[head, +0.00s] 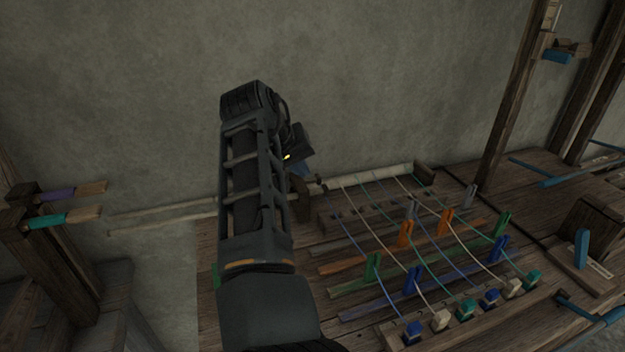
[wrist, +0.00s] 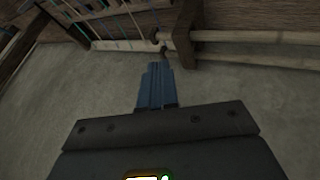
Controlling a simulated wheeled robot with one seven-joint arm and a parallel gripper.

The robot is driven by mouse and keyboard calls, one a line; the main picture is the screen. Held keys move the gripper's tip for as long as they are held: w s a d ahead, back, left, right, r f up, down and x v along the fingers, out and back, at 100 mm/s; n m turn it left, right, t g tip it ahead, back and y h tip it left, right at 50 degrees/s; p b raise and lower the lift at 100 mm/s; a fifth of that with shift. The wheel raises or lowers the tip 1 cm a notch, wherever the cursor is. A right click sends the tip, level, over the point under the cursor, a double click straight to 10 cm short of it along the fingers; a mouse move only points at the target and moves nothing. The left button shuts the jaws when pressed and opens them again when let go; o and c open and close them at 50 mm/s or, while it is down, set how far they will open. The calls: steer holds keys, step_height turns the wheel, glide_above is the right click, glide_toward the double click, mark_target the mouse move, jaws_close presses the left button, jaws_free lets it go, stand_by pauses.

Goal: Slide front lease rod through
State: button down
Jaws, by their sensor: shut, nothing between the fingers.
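Two pale lease rods (head: 165,223) stick out to the left of the loom, one nearer to me than the other. In the wrist view the rods (wrist: 255,58) run to the right from a dark wooden bracket (wrist: 187,30), with short dark ends just past it. I cannot tell for certain which rod there is the front one. My gripper's blue fingers (wrist: 157,68) are shut and empty, and appear just short of the rod ends. In the head view my arm covers part of the rods and most of the gripper (head: 300,170).
The loom bed (head: 350,255) carries coloured warp threads, upright clips and a row of coloured blocks (head: 465,308). A wooden post with purple and teal pegs (head: 50,220) stands at left. A tall upright (head: 515,95) rises at right. The bare wall is behind.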

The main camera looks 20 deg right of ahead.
mark_target(320, 189)
steer(key=x, duration=0.9)
steer(key=shift+w+d+f, duration=0.1)
steer(key=shift+d+f, duration=0.1)
steer(key=shift+f, duration=0.1)
steer(key=d+b, duration=0.1)
steer(key=d, duration=3.5)
steer(key=shift+d+b, duration=0.3)
steer(key=shift+b, duration=0.05)
